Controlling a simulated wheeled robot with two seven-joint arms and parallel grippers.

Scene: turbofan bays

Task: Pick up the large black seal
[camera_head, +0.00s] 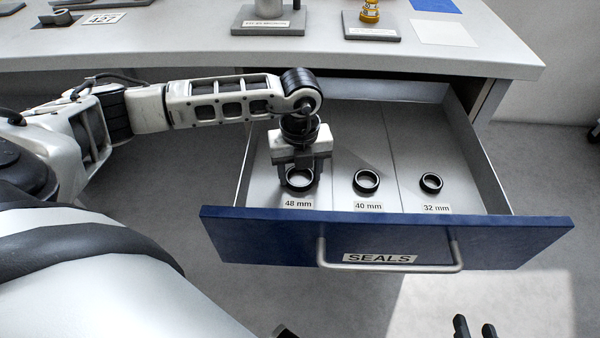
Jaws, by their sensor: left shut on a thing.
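The large black seal (300,189) is a black ring in the left compartment of the open drawer, behind the "48 mm" label. My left gripper (300,182) reaches down into that compartment and is shut on this seal, with its fingers hiding parts of the ring. I cannot tell whether the seal touches the drawer floor. My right gripper (475,328) shows only as two dark fingertips at the bottom edge, apart, with nothing seen between them. It is well away from the seal, in front of the drawer.
The blue-fronted "SEALS" drawer (250,231) has dividers. A 40 mm seal (378,183) lies in the middle compartment and a 32 mm seal (441,185) in the right one. The worktop (190,45) overhangs the drawer's back and bears several labelled stands.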

